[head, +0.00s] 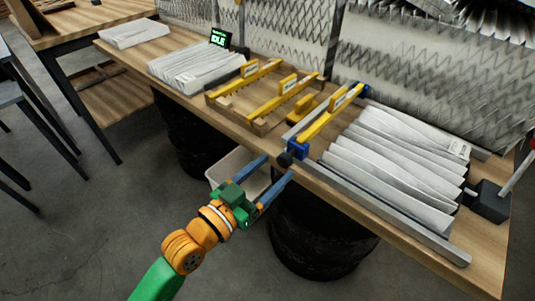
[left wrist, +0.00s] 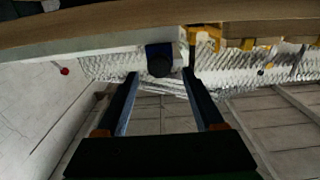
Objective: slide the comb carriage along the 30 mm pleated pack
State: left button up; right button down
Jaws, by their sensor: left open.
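The pleated pack (head: 395,165) lies white and folded between metal rails on the right of the bench in the head view. The comb carriage, a yellow bar (head: 330,113) with blue end blocks (head: 297,148), spans the rails at the pack's left end. A dark round knob (head: 285,159) sticks out from its near block. My left gripper (head: 277,167) is open and empty, its blue fingers pointing at the knob from in front of the bench. In the left wrist view the knob (left wrist: 160,66) appears between the open fingertips (left wrist: 160,75), apart from both. My right gripper is not in view.
A wooden rack (head: 262,122) with yellow labelled combs stands left of the carriage. Further left are more pleated packs (head: 195,65) and a small screen (head: 220,38) reading IDLE. A black box (head: 489,202) with a lever sits at the right. A pale bin (head: 222,170) is below the bench edge.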

aim_at(282, 162)
pick_arm(q)
jog(key=x, duration=0.4)
jog(key=shift+w+d, duration=0.25)
jog(key=shift+w, duration=0.05)
jog(key=shift+s, duration=0.1)
grip_shut()
dwell(1.0)
